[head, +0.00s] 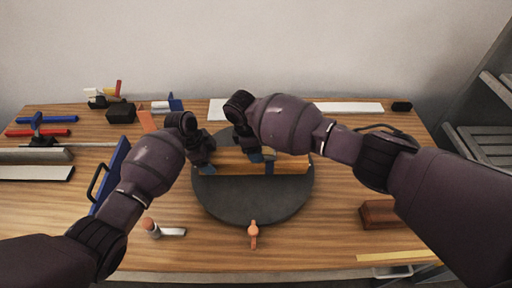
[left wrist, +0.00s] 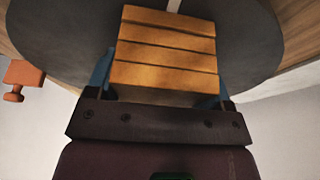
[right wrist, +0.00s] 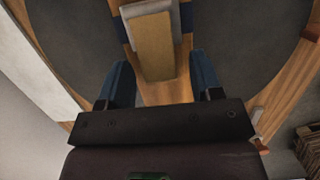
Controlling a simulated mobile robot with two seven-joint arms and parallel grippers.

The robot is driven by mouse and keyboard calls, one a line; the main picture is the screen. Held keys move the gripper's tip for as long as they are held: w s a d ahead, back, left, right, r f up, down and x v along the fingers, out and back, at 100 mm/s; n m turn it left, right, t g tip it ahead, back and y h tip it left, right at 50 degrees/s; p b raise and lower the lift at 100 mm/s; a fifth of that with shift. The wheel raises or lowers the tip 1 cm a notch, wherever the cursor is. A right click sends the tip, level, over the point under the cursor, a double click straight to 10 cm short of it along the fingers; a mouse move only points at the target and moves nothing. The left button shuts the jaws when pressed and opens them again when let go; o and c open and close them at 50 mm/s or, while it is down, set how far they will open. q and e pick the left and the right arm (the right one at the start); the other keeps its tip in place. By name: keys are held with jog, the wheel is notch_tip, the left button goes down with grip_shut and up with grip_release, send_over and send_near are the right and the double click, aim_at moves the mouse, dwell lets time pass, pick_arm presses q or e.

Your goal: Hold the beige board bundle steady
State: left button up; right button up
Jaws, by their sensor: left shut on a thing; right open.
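The beige board bundle (head: 292,167) lies across the dark round turntable (head: 252,202). In the left wrist view, the bundle (left wrist: 165,48) shows several boards side by side between the blue fingers. My left gripper (head: 206,167) is shut on the bundle's left end. My right gripper (head: 256,156) is open above the bundle's middle. In the right wrist view, a tan and grey block (right wrist: 153,45) lies over a dark blue band (right wrist: 186,18), ahead of and between the open fingers (right wrist: 160,88). My arms hide part of the bundle in the head view.
An orange clamp-like piece (head: 253,233) sits at the turntable's front edge. Several tools and bars crowd the table's left side. The front of the table is mostly clear.

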jog(key=v, duration=1.2)
pick_arm(q)
jog(key=o, duration=0.8)
jog(key=shift+r, duration=0.1)
